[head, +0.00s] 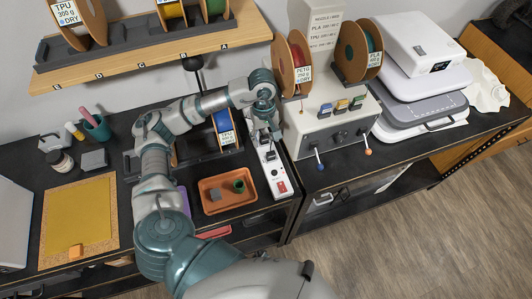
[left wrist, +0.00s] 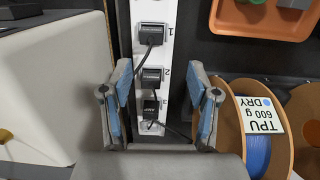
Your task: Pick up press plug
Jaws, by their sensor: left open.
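A white power strip (head: 277,178) runs along the right side of the left bench, with a red switch at its near end. In the left wrist view the strip (left wrist: 155,12) shows black plugs in sockets numbered 1, 2 and 3. The plug at 3 (left wrist: 150,108) has a small label too small to read surely; I cannot tell which is the press plug. My left gripper (head: 264,112) is over the strip's far end. In the wrist view its open fingers (left wrist: 161,98) stand either side of the strip, around the plug at 3, with gaps. My right gripper is not in view.
An orange tray (head: 228,204) lies left of the strip, and a spool labelled TPU (left wrist: 258,150) stands close to one finger. A white control box (head: 335,125) stands on the other side. Black cords run from the plugs. A yellow mat (head: 80,215) lies at left.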

